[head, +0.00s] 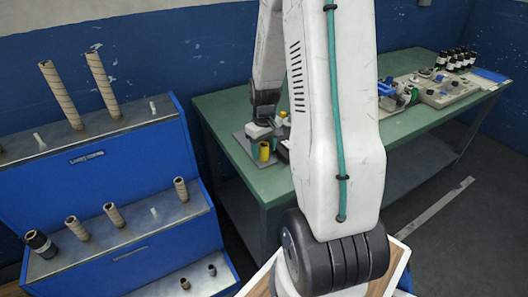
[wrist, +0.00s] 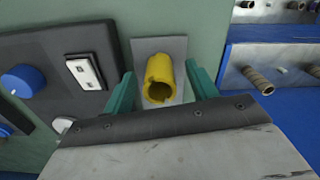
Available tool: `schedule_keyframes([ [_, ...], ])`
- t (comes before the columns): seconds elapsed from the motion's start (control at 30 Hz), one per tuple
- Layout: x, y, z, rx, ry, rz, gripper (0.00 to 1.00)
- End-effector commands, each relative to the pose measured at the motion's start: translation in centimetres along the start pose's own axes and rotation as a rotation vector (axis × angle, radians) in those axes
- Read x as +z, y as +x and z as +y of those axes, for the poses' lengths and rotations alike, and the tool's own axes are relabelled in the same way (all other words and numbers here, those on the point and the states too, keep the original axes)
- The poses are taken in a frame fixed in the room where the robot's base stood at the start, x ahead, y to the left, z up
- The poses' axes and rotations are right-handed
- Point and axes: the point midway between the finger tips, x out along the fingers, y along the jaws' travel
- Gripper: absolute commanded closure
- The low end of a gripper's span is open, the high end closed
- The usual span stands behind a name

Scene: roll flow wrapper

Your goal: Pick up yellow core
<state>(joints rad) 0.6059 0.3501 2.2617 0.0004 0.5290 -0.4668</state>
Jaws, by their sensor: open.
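The yellow core (wrist: 158,80) is a short hollow tube with a chipped rim. In the wrist view it stands over a grey plate (wrist: 172,47) on the green table, between the two teal fingers of my gripper (wrist: 163,90). The fingers are open, with a gap on each side of the core. In the head view the yellow core (head: 264,151) shows at the table's left end, just below my gripper (head: 265,133). My arm hides part of the table there.
A dark panel with a blue knob (wrist: 22,81) and a white switch (wrist: 86,72) lies left of the core in the wrist view. A blue shelf rack (head: 110,170) with cardboard cores stands left of the green table (head: 222,104). Bottles (head: 457,58) stand at the table's far right.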

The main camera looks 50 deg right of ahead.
Motion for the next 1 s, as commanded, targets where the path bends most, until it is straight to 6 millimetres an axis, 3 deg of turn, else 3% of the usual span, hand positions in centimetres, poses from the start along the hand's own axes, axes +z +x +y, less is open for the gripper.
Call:
schedule_keyframes([
  [0.1, 0.0, 0.0, 0.0, 0.000, 0.000, 0.000, 0.42],
  [0.27, 0.0, -0.1, 0.0, 0.000, 0.000, 0.000, 0.86],
  [0.3, 0.0, -0.1, 0.0, 0.000, 0.000, 0.000, 0.89],
  [0.67, 0.0, -0.3, -0.1, 0.000, 0.000, 0.000, 0.90],
  [1.0, -0.2, -2.8, -0.4, 0.001, -0.007, 0.002, 0.90],
])
